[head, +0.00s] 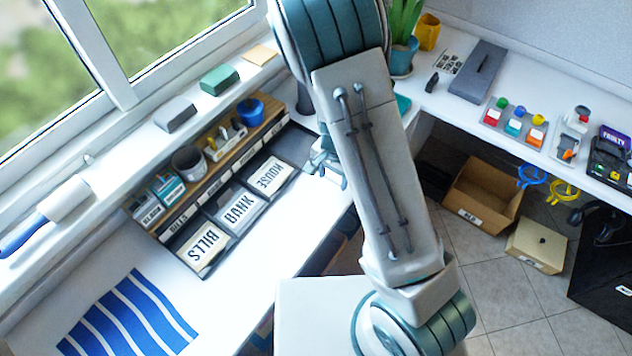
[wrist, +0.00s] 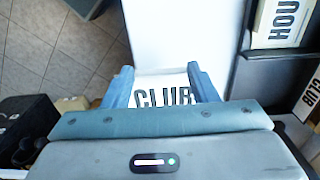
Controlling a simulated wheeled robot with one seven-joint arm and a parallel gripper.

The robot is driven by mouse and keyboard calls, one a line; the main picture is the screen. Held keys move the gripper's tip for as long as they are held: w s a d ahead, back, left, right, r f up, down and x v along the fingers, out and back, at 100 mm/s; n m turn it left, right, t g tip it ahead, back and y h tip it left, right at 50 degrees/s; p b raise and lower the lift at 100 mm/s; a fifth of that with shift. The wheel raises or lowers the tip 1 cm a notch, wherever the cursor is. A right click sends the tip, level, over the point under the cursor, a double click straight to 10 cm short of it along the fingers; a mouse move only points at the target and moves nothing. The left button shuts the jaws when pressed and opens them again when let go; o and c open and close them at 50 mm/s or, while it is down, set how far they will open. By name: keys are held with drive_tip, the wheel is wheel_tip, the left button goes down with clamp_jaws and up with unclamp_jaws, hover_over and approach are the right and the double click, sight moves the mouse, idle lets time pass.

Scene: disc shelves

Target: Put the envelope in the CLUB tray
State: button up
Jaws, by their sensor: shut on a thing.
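In the wrist view, my gripper (wrist: 158,72) is shut on a white envelope (wrist: 165,97) with CLUB in black letters. The envelope is held over a white surface. In the head view, my gripper (head: 326,163) is beside the right end of the tray row, partly covered by my arm; the held envelope cannot be made out there. The dark CLUB tray (head: 293,146) is at that end of the row and looks empty. In the wrist view, the CLUB tray (wrist: 272,75) is right of the gripper, with a CLUB label (wrist: 311,92) at the right edge.
The HOUSE (head: 270,177), BANK (head: 240,209) and BILLS (head: 202,246) envelopes lie in the neighbouring trays. A wooden ledge (head: 232,143) with a mug and small boxes runs behind.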

drive_tip(key=d+r, duration=0.1)
drive_tip(key=d, duration=0.1)
drive_tip(key=s+d+r, duration=0.1)
drive_tip(key=d, duration=0.1)
drive_tip(key=d+r, duration=0.1)
drive_tip(key=d, duration=0.1)
drive_tip(key=shift+s+r, duration=0.3)
drive_tip(key=shift+r, duration=0.1)
drive_tip(key=w+n, duration=0.1)
drive_tip(key=n, duration=0.1)
drive_tip(key=w+d+f+n, duration=0.1)
drive_tip(key=w+n, duration=0.1)
drive_tip(key=w+d+n, duration=0.1)
drive_tip(key=w, duration=0.1)
drive_tip(key=shift+w+f+n, duration=0.15)
drive_tip(key=shift+f+n, duration=0.2)
drive_tip(key=shift+n, duration=0.05)
drive_tip(key=shift+w+d+f+n, duration=0.15)
drive_tip(key=shift+w+f+n, duration=0.05)
drive_tip(key=shift+w+n, duration=0.6)
drive_tip(key=shift+s, duration=0.1)
